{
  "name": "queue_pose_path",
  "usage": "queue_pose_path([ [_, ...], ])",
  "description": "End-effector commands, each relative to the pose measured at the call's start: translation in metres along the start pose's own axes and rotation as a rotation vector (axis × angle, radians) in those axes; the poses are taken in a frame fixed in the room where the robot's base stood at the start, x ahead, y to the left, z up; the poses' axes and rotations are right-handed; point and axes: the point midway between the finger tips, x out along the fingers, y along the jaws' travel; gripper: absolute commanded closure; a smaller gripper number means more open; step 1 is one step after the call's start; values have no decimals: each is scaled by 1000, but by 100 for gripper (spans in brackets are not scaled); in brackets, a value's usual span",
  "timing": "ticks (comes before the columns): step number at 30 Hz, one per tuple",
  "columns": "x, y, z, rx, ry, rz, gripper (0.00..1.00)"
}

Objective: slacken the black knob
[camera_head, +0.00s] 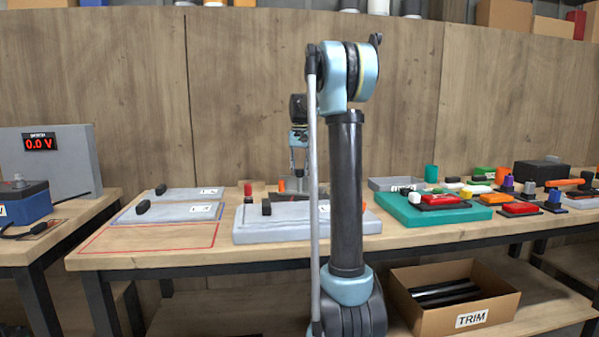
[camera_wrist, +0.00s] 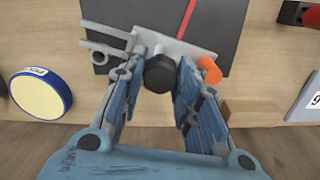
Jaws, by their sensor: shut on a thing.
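The black knob (camera_wrist: 160,73) shows in the wrist view, a dark faceted head on a pale grey clamp-like fitting (camera_wrist: 190,47). My gripper (camera_wrist: 162,80) has its two blue fingers on either side of the knob, shut on it. The fitting lies over a dark plate (camera_wrist: 232,25) with a red line.
A round blue-rimmed yellow disc (camera_wrist: 42,92) lies left in the wrist view. In the head view, grey slabs (camera_head: 180,212) lie left on the bench and a teal tray (camera_head: 432,213) with several coloured parts lies right. A TRIM box (camera_head: 455,300) is below.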

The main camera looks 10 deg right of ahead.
Motion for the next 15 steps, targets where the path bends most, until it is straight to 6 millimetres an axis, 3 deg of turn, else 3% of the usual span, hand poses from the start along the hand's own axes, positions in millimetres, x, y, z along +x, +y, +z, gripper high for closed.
queue_pose_path([
  [15, 1, 1, -1, -487, 2, 2, 94],
])
